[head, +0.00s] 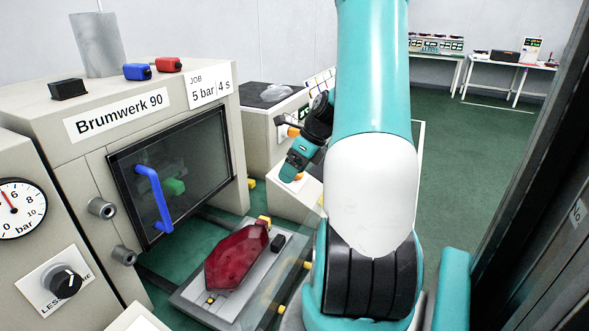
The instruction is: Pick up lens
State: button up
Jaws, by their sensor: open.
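The red lens (236,255) lies on a flat grey fixture plate (192,308) low in the middle of the head view. It is long, faceted and translucent dark red. A small yellow piece touches or sits close to its far end, and a small black block (278,243) is beside it on the right. My gripper (293,170) is beyond and above the lens, left of my teal and white arm. It is open and apart from the lens. The arm hides part of the area right of the plate.
A beige machine marked Brumwerk 90 (120,115) stands at left, with a dark window door and blue handle (153,198). A pressure gauge (16,210) and black knob (65,282) are at far left. A dark frame edge stands at right. Green floor behind is clear up to white tables (508,65).

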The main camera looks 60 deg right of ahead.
aim_at(276, 92)
jog(key=z, duration=1.55)
